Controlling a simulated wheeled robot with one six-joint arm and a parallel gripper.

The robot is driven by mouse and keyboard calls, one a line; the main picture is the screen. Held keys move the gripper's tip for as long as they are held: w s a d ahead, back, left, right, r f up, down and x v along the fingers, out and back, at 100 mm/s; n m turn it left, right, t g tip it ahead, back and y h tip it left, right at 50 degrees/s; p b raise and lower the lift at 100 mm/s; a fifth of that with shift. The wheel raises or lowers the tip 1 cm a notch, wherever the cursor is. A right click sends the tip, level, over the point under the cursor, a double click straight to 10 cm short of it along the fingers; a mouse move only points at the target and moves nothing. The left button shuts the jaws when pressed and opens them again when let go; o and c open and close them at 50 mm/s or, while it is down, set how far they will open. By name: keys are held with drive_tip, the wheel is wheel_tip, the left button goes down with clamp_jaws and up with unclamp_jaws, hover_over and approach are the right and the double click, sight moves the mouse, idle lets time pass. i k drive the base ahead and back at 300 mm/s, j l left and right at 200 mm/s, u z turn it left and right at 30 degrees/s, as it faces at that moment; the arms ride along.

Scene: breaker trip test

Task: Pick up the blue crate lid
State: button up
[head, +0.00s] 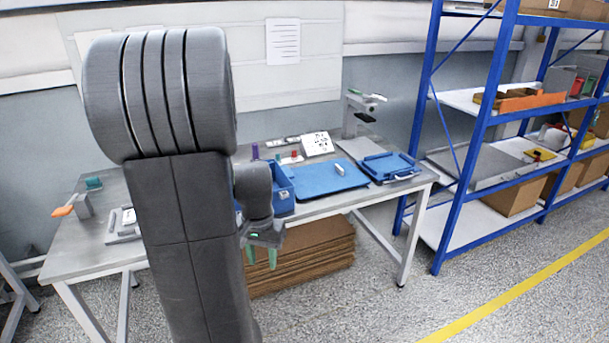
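A flat blue piece with a raised rim, which looks like the blue crate lid (391,166), lies at the right end of the grey workbench. A blue crate (283,191) stands left of it, partly hidden behind my arm. A blue mat (318,181) lies between them with a small white block on it. My gripper (261,257) hangs low in front of the bench, left of the lid and well apart from it. Its green-tipped fingers point down and are apart, with nothing seen between them.
My arm hides the bench's middle left. Stacked cardboard (308,262) is under the bench. A blue-framed shelf (470,150) is at right. Floor at front right is clear.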

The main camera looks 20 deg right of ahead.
sight(311, 180)
drive_tip(key=i+l+u, duration=0.1)
drive_tip(key=l+u, duration=0.2)
drive_tip(key=i+l+u, duration=0.1)
drive_tip(key=l+u, duration=0.8)
drive_tip(key=l, duration=3.35)
drive_tip(key=i, duration=0.05)
